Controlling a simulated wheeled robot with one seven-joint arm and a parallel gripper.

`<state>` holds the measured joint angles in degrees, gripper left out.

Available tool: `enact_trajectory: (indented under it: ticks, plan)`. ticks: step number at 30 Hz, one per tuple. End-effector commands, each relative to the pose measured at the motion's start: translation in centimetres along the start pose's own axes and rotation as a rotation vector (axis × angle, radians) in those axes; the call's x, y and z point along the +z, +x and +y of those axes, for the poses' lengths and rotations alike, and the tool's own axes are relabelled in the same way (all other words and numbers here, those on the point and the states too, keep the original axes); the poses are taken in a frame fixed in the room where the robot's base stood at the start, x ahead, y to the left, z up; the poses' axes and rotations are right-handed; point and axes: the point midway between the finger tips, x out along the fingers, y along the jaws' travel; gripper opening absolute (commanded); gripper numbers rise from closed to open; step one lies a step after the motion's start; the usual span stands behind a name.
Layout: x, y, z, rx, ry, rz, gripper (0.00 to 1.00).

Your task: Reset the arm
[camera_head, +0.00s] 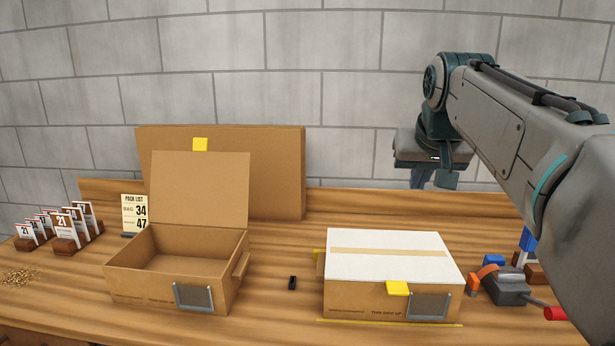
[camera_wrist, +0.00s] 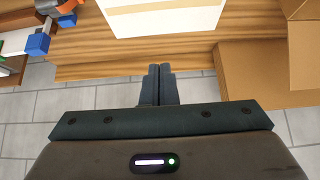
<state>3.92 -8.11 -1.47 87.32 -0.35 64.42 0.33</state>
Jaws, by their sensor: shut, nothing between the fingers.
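My gripper (camera_head: 422,179) hangs in the air at the back right of the wooden table, above and behind the closed box. In the wrist view its two fingers (camera_wrist: 158,84) are together with nothing between them. My arm comes in from the right edge of the head view and hides part of the right side of the table.
An open cardboard box (camera_head: 130,279) stands on the left, its lid raised. A closed box with a white top (camera_head: 390,250) stands right of centre. A large cardboard panel (camera_head: 280,170) leans at the wall. Tools (camera_head: 507,287) lie at right, cards (camera_head: 65,228) at left.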

Motion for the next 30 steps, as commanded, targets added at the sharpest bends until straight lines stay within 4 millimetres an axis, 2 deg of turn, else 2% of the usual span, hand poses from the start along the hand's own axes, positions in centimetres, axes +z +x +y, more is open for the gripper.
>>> enact_trajectory:
  ticks: [8,14,17,24,27,30]
  plan:
    - [3.7,1.1,-1.1,-0.015,-0.019,-0.063,0.0]
    - [8.0,2.1,-1.5,-0.021,-0.027,-0.126,0.0]
    - [11.4,2.7,-1.8,-0.025,-0.034,-0.173,0.0]
    - [22.0,4.2,-2.4,-0.034,-0.058,-0.302,0.0]
    - [25.6,4.6,-2.4,-0.035,-0.066,-0.343,0.0]
    - [28.0,4.9,-2.4,-0.036,-0.071,-0.369,0.0]
